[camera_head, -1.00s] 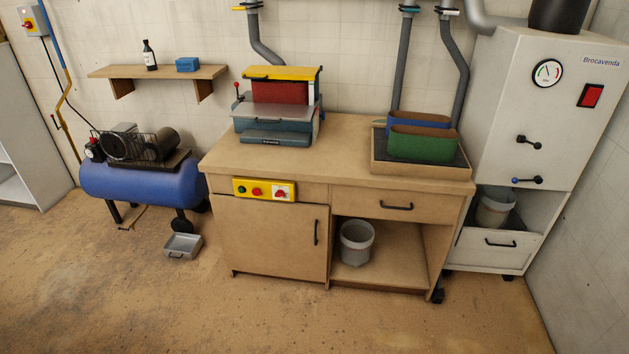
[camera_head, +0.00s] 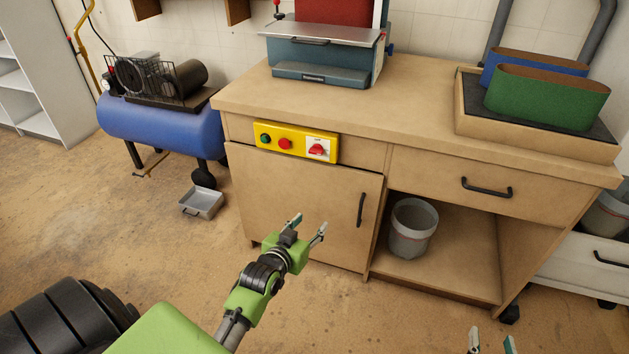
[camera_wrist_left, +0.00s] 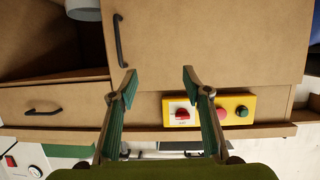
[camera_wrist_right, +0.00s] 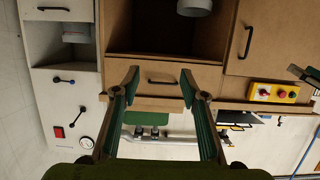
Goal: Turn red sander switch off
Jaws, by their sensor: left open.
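The yellow control panel (camera_head: 270,146) is on the bench front below the sander (camera_head: 320,62), which has a red upper part. It carries a green button (camera_head: 265,139), a red button (camera_head: 285,143) and a red rotary switch on a white plate (camera_head: 317,150). The switch also shows in the left wrist view (camera_wrist_left: 182,114), upside down, and the right wrist view (camera_wrist_right: 264,92). Its exact turn is too small to tell. My left gripper (camera_head: 308,228) is open and empty, below and in front of the panel. My right gripper (camera_head: 491,342) is open and empty at the bottom edge.
The cabinet door handle (camera_head: 361,210) and drawer handle (camera_head: 486,188) stick out from the bench. A bucket (camera_head: 412,228) stands in the open shelf. A blue compressor (camera_head: 165,127) and a metal tray (camera_head: 202,203) are at left. The space before the panel is clear.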

